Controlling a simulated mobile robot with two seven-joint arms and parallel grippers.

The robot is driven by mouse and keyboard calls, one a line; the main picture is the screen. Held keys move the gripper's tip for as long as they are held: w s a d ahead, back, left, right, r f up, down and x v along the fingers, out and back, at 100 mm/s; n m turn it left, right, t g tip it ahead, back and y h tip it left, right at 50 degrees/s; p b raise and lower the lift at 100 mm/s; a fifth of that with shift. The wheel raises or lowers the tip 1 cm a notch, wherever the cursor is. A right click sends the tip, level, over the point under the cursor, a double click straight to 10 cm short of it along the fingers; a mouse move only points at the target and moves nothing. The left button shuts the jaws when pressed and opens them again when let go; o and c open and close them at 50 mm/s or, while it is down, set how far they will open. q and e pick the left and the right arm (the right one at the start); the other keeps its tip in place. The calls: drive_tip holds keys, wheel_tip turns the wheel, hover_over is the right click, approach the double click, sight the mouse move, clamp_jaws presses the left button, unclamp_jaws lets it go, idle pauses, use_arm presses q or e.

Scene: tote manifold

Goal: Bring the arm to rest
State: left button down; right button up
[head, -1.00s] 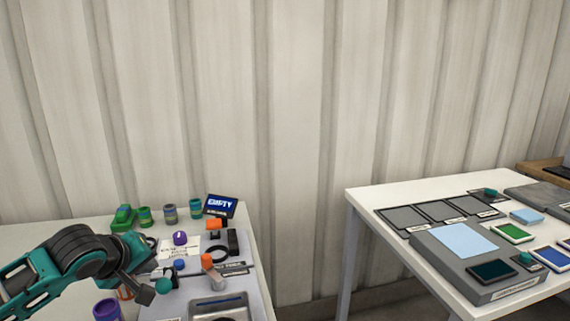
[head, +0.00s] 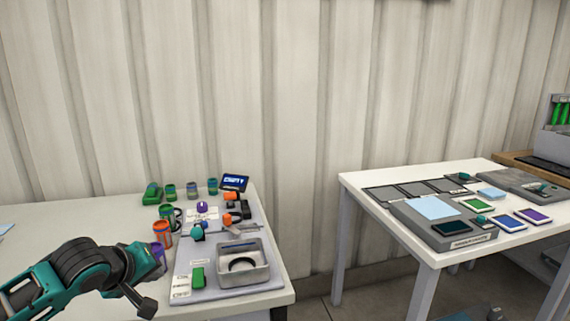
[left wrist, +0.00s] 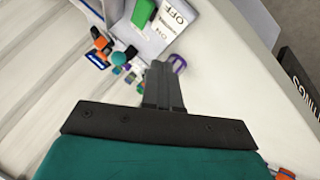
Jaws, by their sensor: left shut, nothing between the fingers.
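My left arm comes in from the lower left in the head view, and its gripper (head: 147,306) is over the front-left part of the left table. In the left wrist view the two dark fingers (left wrist: 163,86) are together with nothing between them. The gripper hides a little of the table and part of a purple cup (head: 157,253) behind it. In the left wrist view the fingers show above the pale table top, beside a purple ring-like thing (left wrist: 177,63). My right gripper is in neither view.
The left table (head: 80,212) holds several cups, a small display reading EMPTY (head: 234,182), a grey tray (head: 266,272) with a dark ring inside, and a green block (head: 198,277). A second table (head: 360,181) with panels stands right, across a gap. A corrugated wall (head: 290,110) is behind.

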use_arm(q)
drive_tip(key=s+d+f+m+h+p, duration=0.25)
drive_tip(key=s+d+f+m, duration=0.35)
drive_tip(key=s+d+f, duration=0.5)
drive_tip(key=s+a+f+m+y, duration=0.1)
drive_tip(key=s+f+m, duration=0.1)
drive_tip(key=s, duration=0.4)
drive_tip(key=s+a+f+m+t+p, duration=0.1)
drive_tip(key=s+f+m, duration=0.1)
drive_tip(key=s+f, duration=0.3)
drive_tip(key=shift+s+a+y+p, duration=0.15)
drive_tip(key=shift+s+y+p, duration=0.2)
drive_tip(key=shift+s, duration=0.25)
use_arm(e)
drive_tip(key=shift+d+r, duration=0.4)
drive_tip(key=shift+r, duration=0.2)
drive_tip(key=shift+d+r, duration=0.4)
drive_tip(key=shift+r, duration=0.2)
